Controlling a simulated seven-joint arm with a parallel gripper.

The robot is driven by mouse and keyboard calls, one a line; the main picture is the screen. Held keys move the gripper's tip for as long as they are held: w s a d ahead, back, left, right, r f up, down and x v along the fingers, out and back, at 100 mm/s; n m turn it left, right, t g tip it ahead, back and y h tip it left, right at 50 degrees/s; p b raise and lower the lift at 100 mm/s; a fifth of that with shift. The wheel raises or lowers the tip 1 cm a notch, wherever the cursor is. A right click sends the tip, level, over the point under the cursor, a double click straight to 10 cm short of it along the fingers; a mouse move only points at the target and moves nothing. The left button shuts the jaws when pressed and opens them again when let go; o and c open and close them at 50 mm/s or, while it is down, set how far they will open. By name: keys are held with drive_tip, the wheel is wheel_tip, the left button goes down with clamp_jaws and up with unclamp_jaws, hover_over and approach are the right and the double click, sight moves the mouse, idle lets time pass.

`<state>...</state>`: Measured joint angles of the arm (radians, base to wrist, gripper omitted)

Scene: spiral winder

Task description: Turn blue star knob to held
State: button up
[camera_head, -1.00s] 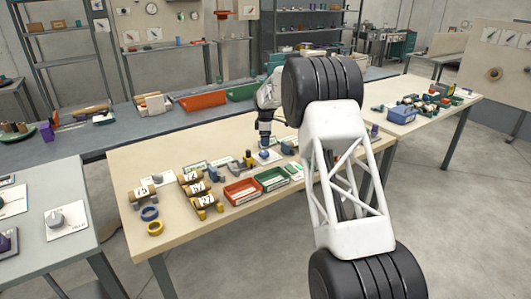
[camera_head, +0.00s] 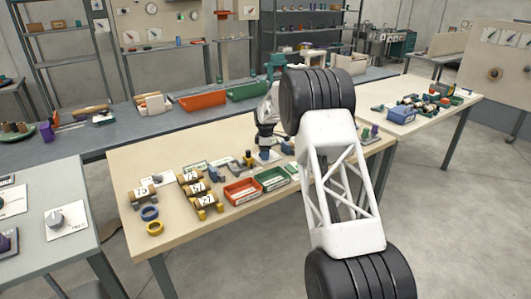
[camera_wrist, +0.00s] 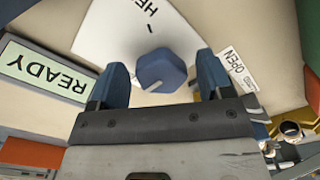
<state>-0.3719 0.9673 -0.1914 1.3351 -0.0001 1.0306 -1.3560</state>
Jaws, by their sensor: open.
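The blue star knob (camera_wrist: 162,72) shows in the wrist view on a white plate (camera_wrist: 118,35). A pale pointer line on its top points to the lower left. The plate carries the letters "HE", partly cut off, and a short mark. My gripper (camera_wrist: 161,76) is open, with one blue finger on each side of the knob and a gap visible at both sides. I cannot tell how far down the fingers reach. In the head view my gripper (camera_head: 264,146) is low over the plate on the wooden table and mostly hides the knob.
A green "READY" sign (camera_wrist: 47,74) lies left of the knob and an "OPEN" label (camera_wrist: 238,68) lies right. In the head view, a red tray (camera_head: 242,191), a green tray (camera_head: 273,179) and numbered rolls (camera_head: 198,188) stand close by on the table.

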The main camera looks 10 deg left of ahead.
drive_tip(key=shift+c, duration=0.2)
drive_tip(key=c, duration=0.9)
